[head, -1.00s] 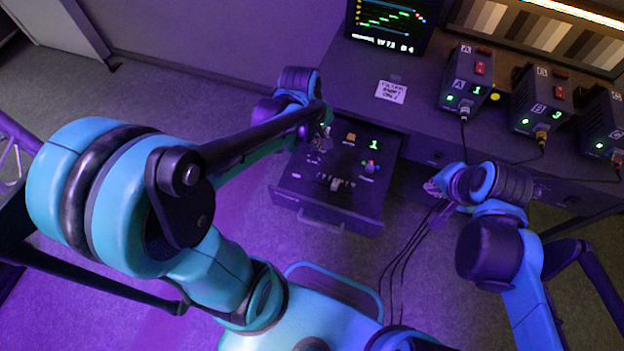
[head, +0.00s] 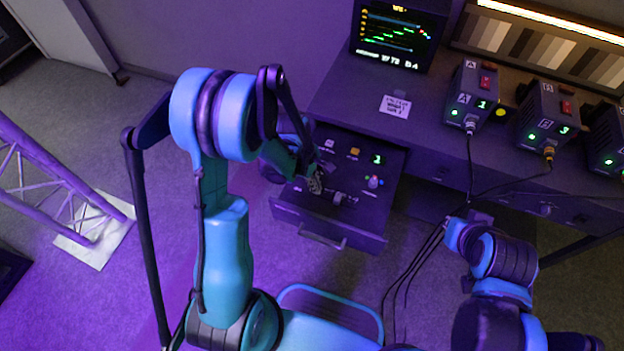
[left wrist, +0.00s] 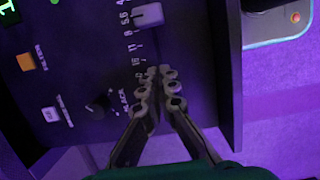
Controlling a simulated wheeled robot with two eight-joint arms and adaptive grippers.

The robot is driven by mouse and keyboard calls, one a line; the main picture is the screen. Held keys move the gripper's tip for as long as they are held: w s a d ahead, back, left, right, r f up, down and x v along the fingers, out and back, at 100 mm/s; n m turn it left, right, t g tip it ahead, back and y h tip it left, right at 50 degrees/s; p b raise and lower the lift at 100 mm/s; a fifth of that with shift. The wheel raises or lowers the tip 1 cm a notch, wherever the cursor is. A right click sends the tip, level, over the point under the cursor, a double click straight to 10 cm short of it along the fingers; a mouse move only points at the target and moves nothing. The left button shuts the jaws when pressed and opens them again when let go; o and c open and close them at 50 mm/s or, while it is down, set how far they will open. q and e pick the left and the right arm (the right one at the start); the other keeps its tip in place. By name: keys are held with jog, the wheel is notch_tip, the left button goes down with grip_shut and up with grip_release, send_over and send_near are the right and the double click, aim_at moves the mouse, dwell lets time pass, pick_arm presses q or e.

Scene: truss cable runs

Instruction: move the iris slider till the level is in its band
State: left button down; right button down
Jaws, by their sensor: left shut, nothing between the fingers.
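The iris slider's pale knob (head: 340,198) sits on the panel of the open drawer (head: 345,238). In the left wrist view the knob (left wrist: 148,15) stands beside a scale of printed numbers, near the 5.6 mark. My left gripper (head: 315,185) is over the panel, left of the knob. In the left wrist view its fingers (left wrist: 158,72) are shut, empty, and apart from the knob, further along the scale. The monitor (head: 398,38) shows green stepped traces between horizontal lines; I cannot tell the level against its band. My right gripper (head: 480,216) is largely hidden by its arm.
A black rotary knob (left wrist: 98,107) is near the left fingers. Boxes A (head: 470,92) and B (head: 545,115) stand on the bench with cables hanging down.

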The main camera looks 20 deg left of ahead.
aim_at(338, 199)
pick_arm(q)
jog(key=d, duration=0.4)
jog(key=shift+s+f+b, duration=0.15)
jog(key=shift+f+b, duration=0.15)
jog(key=shift+b, duration=0.1)
jog(key=shift+d, duration=0.15)
